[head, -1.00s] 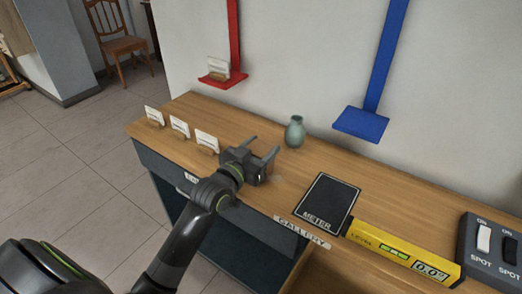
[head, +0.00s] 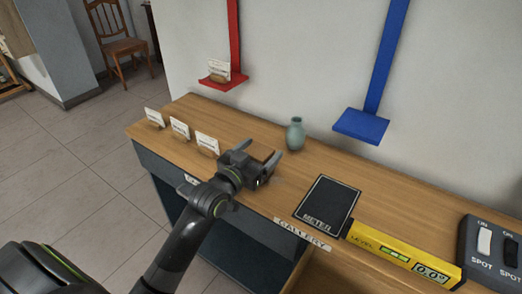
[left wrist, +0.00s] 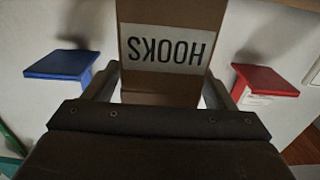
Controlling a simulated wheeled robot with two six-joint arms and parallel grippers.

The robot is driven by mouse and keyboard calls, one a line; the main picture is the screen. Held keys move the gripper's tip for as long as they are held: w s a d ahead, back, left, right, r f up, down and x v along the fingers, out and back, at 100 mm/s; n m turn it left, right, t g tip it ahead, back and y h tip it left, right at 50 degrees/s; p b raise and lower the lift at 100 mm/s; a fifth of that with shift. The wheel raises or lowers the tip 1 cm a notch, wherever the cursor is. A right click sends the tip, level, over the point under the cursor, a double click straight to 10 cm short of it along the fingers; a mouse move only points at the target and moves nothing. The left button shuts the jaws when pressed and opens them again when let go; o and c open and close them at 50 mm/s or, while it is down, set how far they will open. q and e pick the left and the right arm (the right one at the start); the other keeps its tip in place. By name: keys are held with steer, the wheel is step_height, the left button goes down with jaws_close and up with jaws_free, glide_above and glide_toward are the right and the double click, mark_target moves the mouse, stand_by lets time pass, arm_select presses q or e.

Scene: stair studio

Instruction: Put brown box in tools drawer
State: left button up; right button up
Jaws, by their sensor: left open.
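A brown box (left wrist: 172,12) with a white label reading HOOKS, upside down in the picture, stands between the fingers of my left gripper in the left wrist view. My left gripper (head: 262,157) is open over the wooden counter in the head view, near its front edge. The fingers lie on either side of the box in the wrist view; I cannot tell if they touch it. In the head view the box is hard to make out against the wood. I see no drawer labelled tools. My right gripper is not in view.
On the counter (head: 330,165) are a green vase (head: 295,133), a black METER pad (head: 327,203), a yellow level (head: 400,255) and a switch box (head: 490,255). Three cards stand at the left. A red shelf (head: 232,82) and a blue shelf (head: 362,126) are on the wall.

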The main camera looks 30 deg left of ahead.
arm_select(q)
steer(key=s+a, duration=0.1)
steer(key=s, duration=1)
steer(key=shift+a, duration=0.3)
steer(key=shift+s, duration=0.1)
